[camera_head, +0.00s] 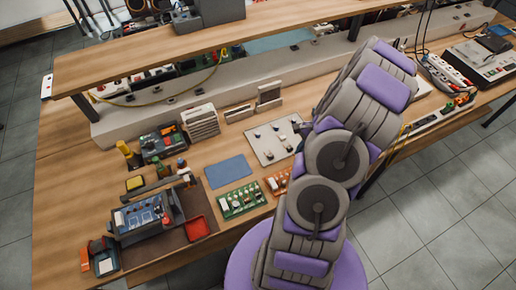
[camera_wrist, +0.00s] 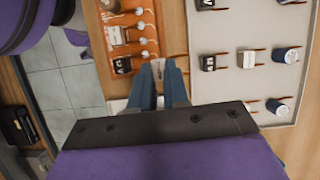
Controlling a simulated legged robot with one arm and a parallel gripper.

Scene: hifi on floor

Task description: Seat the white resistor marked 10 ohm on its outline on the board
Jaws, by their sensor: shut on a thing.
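In the wrist view my gripper (camera_wrist: 158,66) is shut on a small pale block (camera_wrist: 157,74), which appears to be the white resistor. The fingers hide most of it and no marking is readable. I cannot tell whether the held part touches the board. In the head view the orange board (camera_head: 271,183) is partly hidden behind my arm, and my gripper is hidden there.
A pale tray (camera_wrist: 225,83) with several black, white and blue leaded parts lies right of my gripper; it also shows in the head view (camera_head: 266,148). A green board (camera_head: 241,200) and blue mat (camera_head: 229,171) lie left of the orange board. A shelf (camera_head: 190,57) spans the bench's back.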

